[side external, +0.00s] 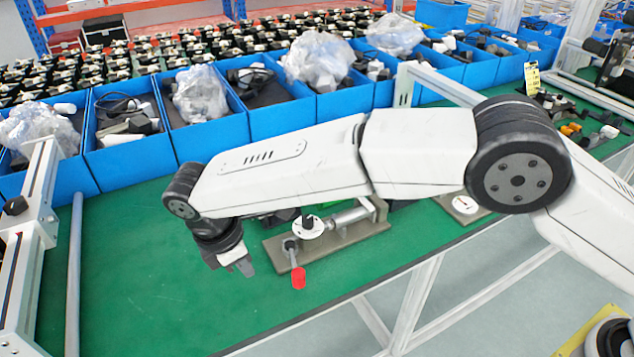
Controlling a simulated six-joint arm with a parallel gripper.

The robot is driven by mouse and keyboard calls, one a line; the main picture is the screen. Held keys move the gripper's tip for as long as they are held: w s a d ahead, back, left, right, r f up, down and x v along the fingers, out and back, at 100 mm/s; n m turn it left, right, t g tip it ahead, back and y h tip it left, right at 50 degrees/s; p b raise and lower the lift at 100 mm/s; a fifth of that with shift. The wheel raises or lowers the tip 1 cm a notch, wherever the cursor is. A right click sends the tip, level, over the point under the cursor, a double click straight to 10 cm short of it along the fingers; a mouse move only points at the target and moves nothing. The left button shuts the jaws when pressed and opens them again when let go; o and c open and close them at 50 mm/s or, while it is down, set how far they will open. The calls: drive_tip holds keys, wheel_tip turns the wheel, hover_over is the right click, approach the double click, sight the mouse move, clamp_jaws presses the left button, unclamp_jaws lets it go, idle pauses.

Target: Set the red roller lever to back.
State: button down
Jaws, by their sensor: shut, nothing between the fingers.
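The red roller (299,278) is the tip of a short grey lever (293,257) on a drab base plate (275,249) on the green table. The lever leans toward the table's front edge, with the roller low and just past the plate's near side. A white round dial (309,227) with a black knob and a silver cylinder (352,214) sit behind it on the same plate. My gripper (247,268) is shut and empty, pointing down to the left of the lever, apart from the roller in the picture. My arm hides part of the fixture's back.
Blue bins (125,155) with parts and plastic bags line the table's back. Another plate with a round gauge (465,204) stands to the right. A grey post (74,270) stands at left. The green table (150,290) is clear left of my gripper.

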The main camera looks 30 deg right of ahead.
sight(294, 260)
drive_tip(key=x, duration=0.8)
drive_tip(key=shift+d+f, duration=0.15)
drive_tip(key=shift+d, duration=1.95)
drive_tip(key=shift+d, duration=0.1)
drive_tip(key=shift+s+d+n, duration=0.15)
drive_tip(key=shift+n, duration=0.15)
